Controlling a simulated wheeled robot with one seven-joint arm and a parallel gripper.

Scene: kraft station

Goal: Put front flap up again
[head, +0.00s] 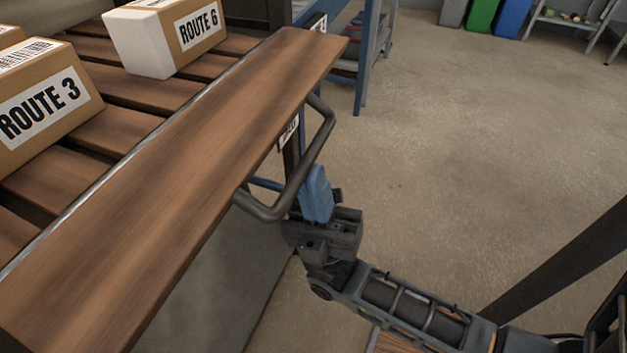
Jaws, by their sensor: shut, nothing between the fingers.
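The front flap (185,170) is a long brown wooden board along the front edge of the slatted deck, beyond a thin metal seam. It looks roughly level with the slats; its exact tilt is hard to judge. A dark bar handle (268,213) sticks out from under its outer edge. My gripper (316,172), with blue fingers, is shut and empty. It is below the flap's outer edge, just right of the handle's bar. I cannot tell whether it touches the bar.
A ROUTE 3 box (40,103) and a ROUTE 6 box (165,35) stand on the slatted deck (125,92). A blue-framed rack (364,60) stands beyond the flap's far end. Green and blue bins (483,18) are at the back. The concrete floor (450,130) at right is clear.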

